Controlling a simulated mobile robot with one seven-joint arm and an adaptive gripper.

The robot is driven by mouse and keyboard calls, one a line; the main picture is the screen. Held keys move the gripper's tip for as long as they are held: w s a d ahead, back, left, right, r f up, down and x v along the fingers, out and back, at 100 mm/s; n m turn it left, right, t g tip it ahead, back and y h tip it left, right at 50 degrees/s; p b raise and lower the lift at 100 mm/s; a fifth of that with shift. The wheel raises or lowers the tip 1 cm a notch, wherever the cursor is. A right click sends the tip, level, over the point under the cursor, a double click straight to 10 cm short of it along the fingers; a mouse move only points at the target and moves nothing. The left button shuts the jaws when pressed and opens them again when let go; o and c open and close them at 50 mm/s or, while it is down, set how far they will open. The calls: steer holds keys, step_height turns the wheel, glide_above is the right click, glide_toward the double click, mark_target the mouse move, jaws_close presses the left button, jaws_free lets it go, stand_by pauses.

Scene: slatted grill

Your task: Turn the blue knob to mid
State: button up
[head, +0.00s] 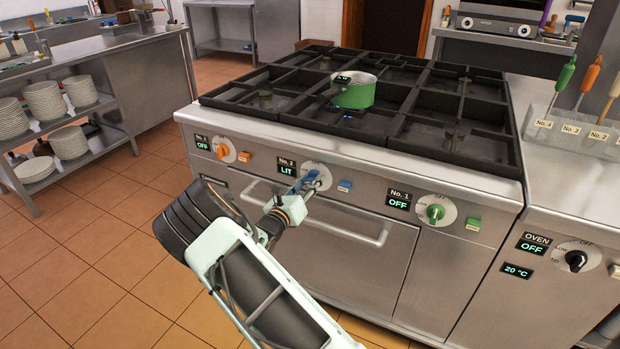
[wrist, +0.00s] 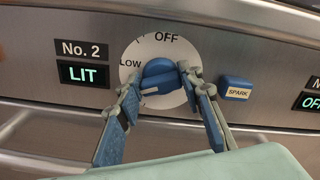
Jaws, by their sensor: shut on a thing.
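The blue knob (wrist: 158,77) sits on a white dial marked OFF and LOW, on the stove's front panel. Its white pointer mark is at its lower left, below the LOW label. My gripper (wrist: 157,80) is shut on the knob, one finger on each side. The No. 2 display (wrist: 84,74) beside it reads LIT. In the head view my gripper (head: 312,180) reaches the middle dial (head: 325,172) and partly hides the knob. The mid mark on the dial is not visible.
A blue SPARK button (wrist: 236,88) is just right of the dial. An orange knob (head: 222,151) and a green knob (head: 435,213) flank it, both displays reading OFF. A green pot (head: 360,95) stands on the burners. An oven handle (head: 345,234) runs below.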

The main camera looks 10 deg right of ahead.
steer(key=shift+n, duration=0.6)
steer(key=shift+f+p, duration=0.1)
steer(key=shift+p, duration=0.2)
steer(key=o, duration=1.2)
steer(key=shift+c, duration=0.2)
steer(key=v, duration=1.2)
